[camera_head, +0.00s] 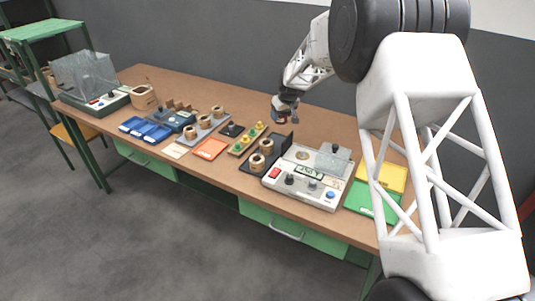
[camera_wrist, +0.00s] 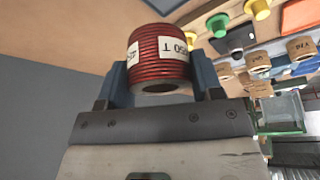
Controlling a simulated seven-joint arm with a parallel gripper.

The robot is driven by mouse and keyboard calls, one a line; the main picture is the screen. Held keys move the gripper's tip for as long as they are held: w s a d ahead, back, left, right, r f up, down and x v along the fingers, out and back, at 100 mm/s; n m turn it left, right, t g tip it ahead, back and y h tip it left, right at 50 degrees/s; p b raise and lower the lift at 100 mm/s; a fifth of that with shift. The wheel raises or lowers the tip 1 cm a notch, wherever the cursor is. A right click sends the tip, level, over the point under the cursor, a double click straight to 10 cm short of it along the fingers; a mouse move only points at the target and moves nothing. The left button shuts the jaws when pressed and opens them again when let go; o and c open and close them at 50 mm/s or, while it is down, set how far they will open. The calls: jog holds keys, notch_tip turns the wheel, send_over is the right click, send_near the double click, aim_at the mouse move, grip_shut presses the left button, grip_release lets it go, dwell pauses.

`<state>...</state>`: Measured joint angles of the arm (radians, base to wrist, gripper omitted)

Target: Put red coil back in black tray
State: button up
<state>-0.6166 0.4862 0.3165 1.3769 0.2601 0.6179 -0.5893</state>
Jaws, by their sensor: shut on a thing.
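The red coil (camera_wrist: 158,50), a ribbed cylinder with white labels, is between the two blue fingers of my gripper (camera_wrist: 160,78) in the wrist view. The fingers are shut on its sides. In the head view my gripper (camera_head: 285,104) is above the table, just behind the black tray (camera_head: 281,148). The coil is too small there to make out clearly. The black tray lies on the table left of the grey control box, with two tan coils (camera_head: 258,163) on it. I cannot tell its free places clearly.
The grey control box (camera_head: 305,180) with knobs and a clear cover stands right of the tray. A board with yellow and green pieces (camera_head: 246,139) is to its left. Further left are an orange mat (camera_head: 209,149), more coils and blue trays (camera_head: 150,131). The table's back strip is mostly clear.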

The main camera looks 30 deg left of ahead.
aim_at(279, 124)
jog(key=shift+s+a+r+n, duration=0.3)
jog(key=shift+s+r+n, duration=0.15)
jog(key=shift+s, duration=0.35)
jog(key=shift+f, duration=3.1)
jog(key=shift+f, duration=0.1)
jog(key=shift+f, duration=1.8)
jog(key=shift+f, duration=0.1)
jog(key=o, duration=0.8)
jog(key=shift+o, duration=0.2)
